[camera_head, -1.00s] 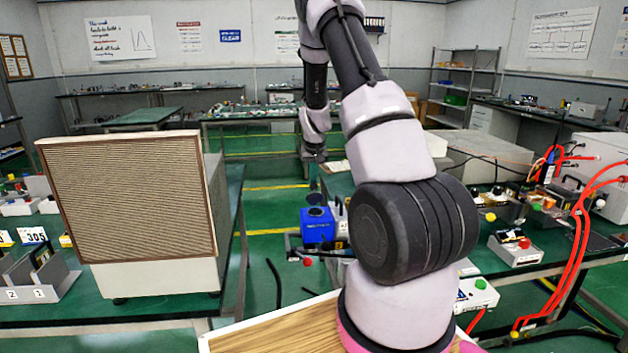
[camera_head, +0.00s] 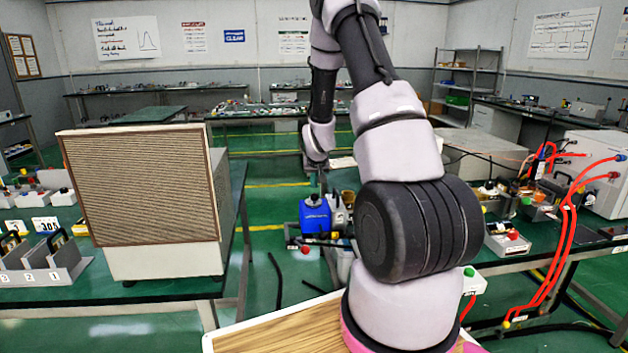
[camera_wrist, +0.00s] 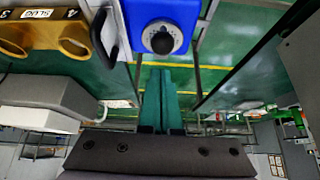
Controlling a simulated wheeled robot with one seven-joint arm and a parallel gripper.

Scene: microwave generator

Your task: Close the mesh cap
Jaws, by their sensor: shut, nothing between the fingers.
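A beige box (camera_head: 165,262) stands on the left bench with a large framed mesh panel (camera_head: 145,188) on its front. This panel is the only mesh part I can make out. My gripper (camera_head: 322,188) hangs far to the right of the box, near the middle of the picture and apart from the panel. In the wrist view, its teal fingers (camera_wrist: 163,75) are together and empty. The box is not recognisable in the wrist view.
A blue container with a dark round top (camera_head: 315,215) sits beyond my arm; it also shows in the wrist view (camera_wrist: 165,30). A numbered grey holder (camera_head: 45,265) stands left of the box. The right bench carries equipment with red cables (camera_head: 565,230).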

